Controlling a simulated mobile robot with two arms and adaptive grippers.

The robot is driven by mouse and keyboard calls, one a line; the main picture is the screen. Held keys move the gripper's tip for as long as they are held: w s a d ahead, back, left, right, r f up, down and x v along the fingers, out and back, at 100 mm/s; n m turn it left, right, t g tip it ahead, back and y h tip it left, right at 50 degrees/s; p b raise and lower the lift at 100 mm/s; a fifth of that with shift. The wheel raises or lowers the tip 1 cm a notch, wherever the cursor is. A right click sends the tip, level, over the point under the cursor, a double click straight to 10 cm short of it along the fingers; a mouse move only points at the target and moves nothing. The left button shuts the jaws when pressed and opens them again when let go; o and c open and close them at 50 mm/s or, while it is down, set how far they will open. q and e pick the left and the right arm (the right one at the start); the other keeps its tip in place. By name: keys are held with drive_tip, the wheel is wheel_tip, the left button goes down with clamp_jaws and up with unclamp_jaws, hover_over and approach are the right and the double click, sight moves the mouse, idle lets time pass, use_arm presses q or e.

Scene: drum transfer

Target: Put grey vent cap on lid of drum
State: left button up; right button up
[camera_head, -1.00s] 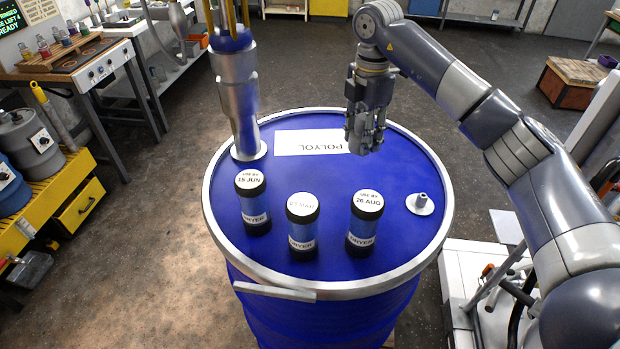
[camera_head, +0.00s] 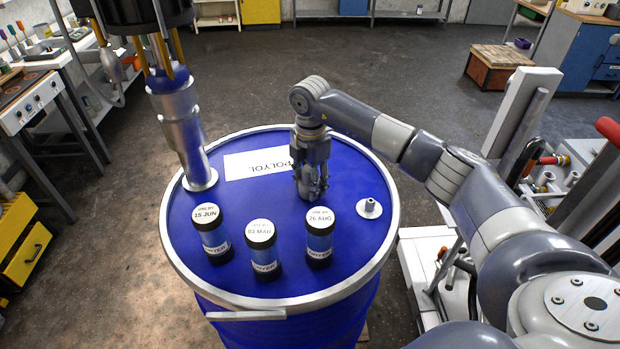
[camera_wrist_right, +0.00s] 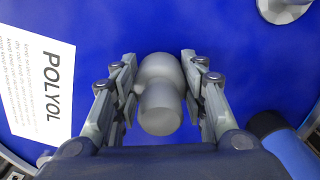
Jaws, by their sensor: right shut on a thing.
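The blue drum (camera_head: 335,258) stands upright with a silver rim. Its blue lid (camera_head: 218,258) bears a white POLYOL label (camera_head: 238,166), which also shows in the right wrist view (camera_wrist_right: 35,80). My right gripper (camera_head: 311,192) is over the lid, behind the 26 AUG canister. In the right wrist view its fingers (camera_wrist_right: 160,100) are shut on the rounded grey vent cap (camera_wrist_right: 160,108). The fingers hide the cap in the head view. A grey flanged stub (camera_head: 369,208) stands on the lid to the right; it shows at the wrist view's top right (camera_wrist_right: 285,8). My left gripper is not in view.
Three blue canisters with black ends stand on the lid: 15 JUN (camera_head: 213,238), 03 MAR (camera_head: 264,255) and 26 AUG (camera_head: 320,235). A silver pump tube (camera_head: 181,130) stands at the lid's back left. The lid between gripper and stub is clear.

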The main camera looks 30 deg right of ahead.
drive_tip(key=shift+f, duration=0.3)
drive_tip(key=o, duration=1.1)
drive_tip(key=shift+r, duration=0.2)
drive_tip(key=shift+r+b, duration=0.25)
drive_tip(key=shift+b, duration=0.05)
wheel_tip(320, 180, up, 11)
drive_tip(key=b, duration=0.3)
drive_tip(key=shift+f+b, duration=0.15)
drive_tip(key=shift+b, duration=0.2)
drive_tip(key=shift+r, duration=0.45)
drive_tip(key=shift+f, duration=0.1)
